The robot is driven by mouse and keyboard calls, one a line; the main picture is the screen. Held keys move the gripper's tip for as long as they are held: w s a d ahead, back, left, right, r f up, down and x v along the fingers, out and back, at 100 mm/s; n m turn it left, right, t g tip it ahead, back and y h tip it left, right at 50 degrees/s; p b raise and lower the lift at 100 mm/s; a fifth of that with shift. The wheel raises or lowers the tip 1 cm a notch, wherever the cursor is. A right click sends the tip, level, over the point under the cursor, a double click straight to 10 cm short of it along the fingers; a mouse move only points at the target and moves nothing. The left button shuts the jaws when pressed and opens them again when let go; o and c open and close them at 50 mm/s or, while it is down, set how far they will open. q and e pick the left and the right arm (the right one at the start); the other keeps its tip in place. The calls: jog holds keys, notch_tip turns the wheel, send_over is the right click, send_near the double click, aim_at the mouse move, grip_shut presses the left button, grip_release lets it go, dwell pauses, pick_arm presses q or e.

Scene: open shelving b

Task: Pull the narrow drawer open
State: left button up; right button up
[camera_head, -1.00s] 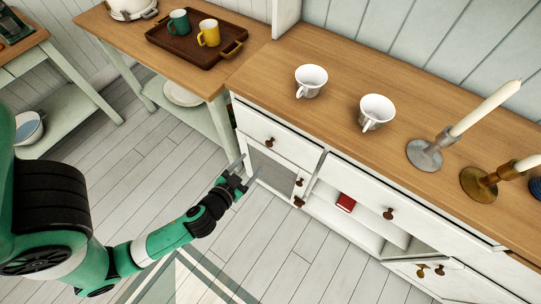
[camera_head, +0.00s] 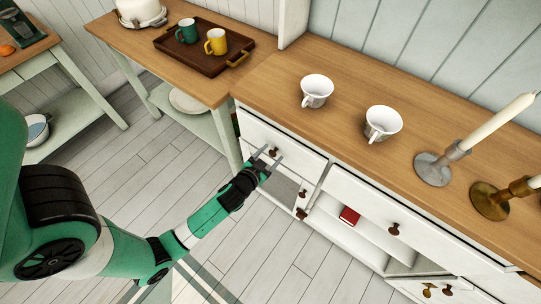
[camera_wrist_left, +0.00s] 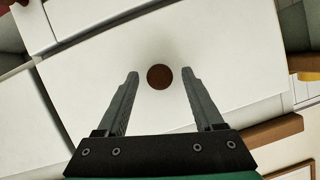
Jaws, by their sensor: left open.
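The narrow drawer (camera_head: 284,140) is the white one at the left end of the cabinet, with a dark brown round knob (camera_head: 273,152). It looks closed. My left gripper (camera_head: 269,156) is open at the drawer front, with its fingers pointing at the knob. In the left wrist view the knob (camera_wrist_left: 160,77) lies between and slightly beyond the two open fingertips (camera_wrist_left: 161,78), apart from both. The white drawer front (camera_wrist_left: 210,45) fills most of that view. My right gripper is not in view.
Two white cups (camera_head: 316,91) and candle holders (camera_head: 434,168) stand on the wooden cabinet top (camera_head: 350,107). A wider drawer (camera_head: 360,200) is to the right. The floor in front is clear.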

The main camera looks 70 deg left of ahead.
pick_arm(q)
grip_shut()
dwell(0.3)
dwell(1.1)
